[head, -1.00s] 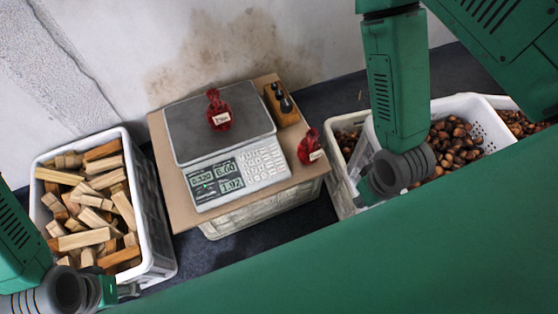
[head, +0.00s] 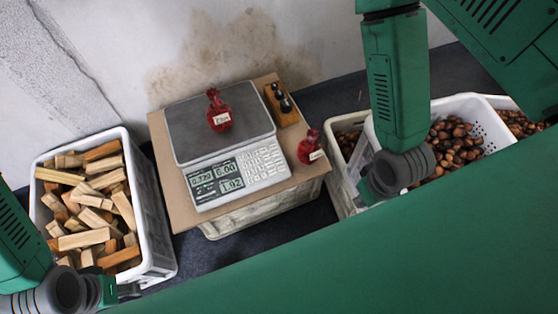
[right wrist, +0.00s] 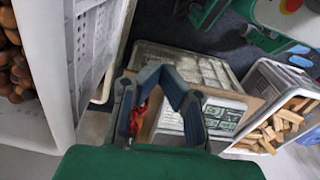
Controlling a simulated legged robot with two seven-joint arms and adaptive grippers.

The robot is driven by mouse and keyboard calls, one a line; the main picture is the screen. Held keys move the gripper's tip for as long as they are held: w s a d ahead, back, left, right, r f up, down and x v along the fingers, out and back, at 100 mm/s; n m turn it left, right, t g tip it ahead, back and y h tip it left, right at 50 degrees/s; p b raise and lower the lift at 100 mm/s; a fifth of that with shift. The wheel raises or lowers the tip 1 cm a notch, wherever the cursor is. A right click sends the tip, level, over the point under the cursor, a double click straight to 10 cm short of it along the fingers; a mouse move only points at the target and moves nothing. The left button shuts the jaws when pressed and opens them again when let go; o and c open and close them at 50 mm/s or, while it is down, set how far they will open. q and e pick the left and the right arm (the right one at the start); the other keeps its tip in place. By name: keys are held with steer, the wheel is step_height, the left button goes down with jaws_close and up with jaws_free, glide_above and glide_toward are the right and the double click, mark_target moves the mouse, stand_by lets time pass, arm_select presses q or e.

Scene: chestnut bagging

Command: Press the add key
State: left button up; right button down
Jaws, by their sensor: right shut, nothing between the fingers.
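The scale (head: 200,165) stands on a cardboard-topped crate, with its display (head: 216,181) lit and a keypad (head: 258,163) to the display's right. The keys are too small to tell which is the add key. A red bag (head: 219,112) lies on the scale's pan. My right gripper (right wrist: 166,73) is shut and empty in the right wrist view, its fingertips together in front of the scale. In the head view it is mostly hidden by my arm, right of the scale and apart from it. My left gripper (head: 129,291) is low at the left by the wood crate, its fingers unclear.
A second red bag (head: 310,147) sits on the cardboard (head: 163,150) right of the scale. A wooden block with dark weights (head: 281,102) stands behind it. A white crate of wood pieces (head: 160,220) is at left, and chestnut crates (head: 487,125) at right.

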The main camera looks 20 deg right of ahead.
mark_target(278, 154)
steer(key=w+a+f+n+t+h, duration=0.1)
steer(key=w+a+f+t, duration=0.2)
steer(key=w, duration=0.5)
steer(key=w+a+f+n+t+h+b, duration=0.1)
steer(key=w+a+f+n+t, duration=0.1)
steer(key=w+a+f+t, duration=0.2)
steer(key=w+a+f+n+t+b, duration=0.1)
steer(key=w+a+f+t, duration=0.2)
steer(key=w, duration=0.8)
steer(key=shift+w+a+f+n+t+h, duration=0.2)
steer(key=shift+w+f+n+t+h, duration=0.15)
steer(key=shift+t, duration=0.55)
steer(key=shift+b, duration=0.35)
steer(key=f+b, duration=0.2)
steer(key=w+f+b, duration=0.1)
steer(key=f+b, duration=0.1)
steer(key=f, duration=0.1)
steer(key=w+f+b, duration=0.1)
steer(key=f+b, duration=0.1)
steer(key=b, duration=0.1)
steer(key=shift+w+f, duration=0.1)
steer(key=shift+f, duration=0.05)
steer(key=shift+w+f+b, duration=0.25)
steer(key=shift+f+b, duration=0.2)
steer(key=shift+b, duration=0.05)
steer(key=shift+w+f, duration=0.1)
steer(key=shift+f, duration=0.25)
